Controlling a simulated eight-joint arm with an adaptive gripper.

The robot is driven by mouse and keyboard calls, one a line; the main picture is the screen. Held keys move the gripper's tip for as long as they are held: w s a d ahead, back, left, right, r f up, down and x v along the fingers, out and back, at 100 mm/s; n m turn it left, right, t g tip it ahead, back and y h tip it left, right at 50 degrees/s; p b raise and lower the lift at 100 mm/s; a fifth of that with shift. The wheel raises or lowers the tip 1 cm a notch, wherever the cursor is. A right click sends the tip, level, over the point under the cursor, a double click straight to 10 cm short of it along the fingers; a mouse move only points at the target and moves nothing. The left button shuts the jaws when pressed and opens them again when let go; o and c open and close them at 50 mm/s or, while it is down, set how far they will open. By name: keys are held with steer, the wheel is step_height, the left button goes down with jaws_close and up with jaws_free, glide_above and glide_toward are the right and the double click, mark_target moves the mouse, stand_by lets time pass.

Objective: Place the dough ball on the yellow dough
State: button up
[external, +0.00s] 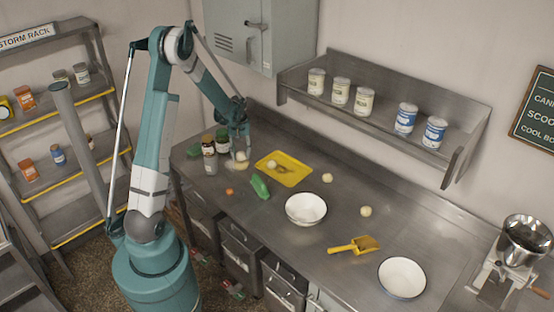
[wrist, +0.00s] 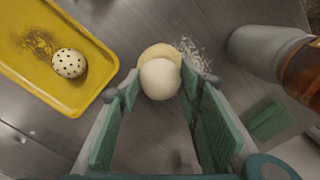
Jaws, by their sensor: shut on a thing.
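My gripper (external: 240,146) is at the left end of the steel counter, pointing down. In the wrist view its green fingers (wrist: 160,88) are shut on a pale dough ball (wrist: 160,79). The flat, round yellow dough (wrist: 161,51) shows just beyond the ball, partly hidden by it. In the external view the dough ball (external: 240,156) is right over the yellow dough (external: 239,167), which lies on the counter. I cannot tell whether the ball touches it.
A yellow tray (external: 296,178) with a speckled ball (wrist: 69,63) is close on one side. Jars (external: 209,153) stand close on the other. A green object (external: 260,187), bowls (external: 306,208), loose dough balls (external: 366,211) and a yellow scoop (external: 355,245) lie to the right.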

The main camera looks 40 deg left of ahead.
steer(key=shift+f, duration=0.75)
steer(key=shift+f, duration=0.15)
steer(key=o, duration=0.9)
steer(key=shift+r, duration=0.2)
steer(key=shift+r+b, duration=0.3)
steer(key=shift+r, duration=5.7)
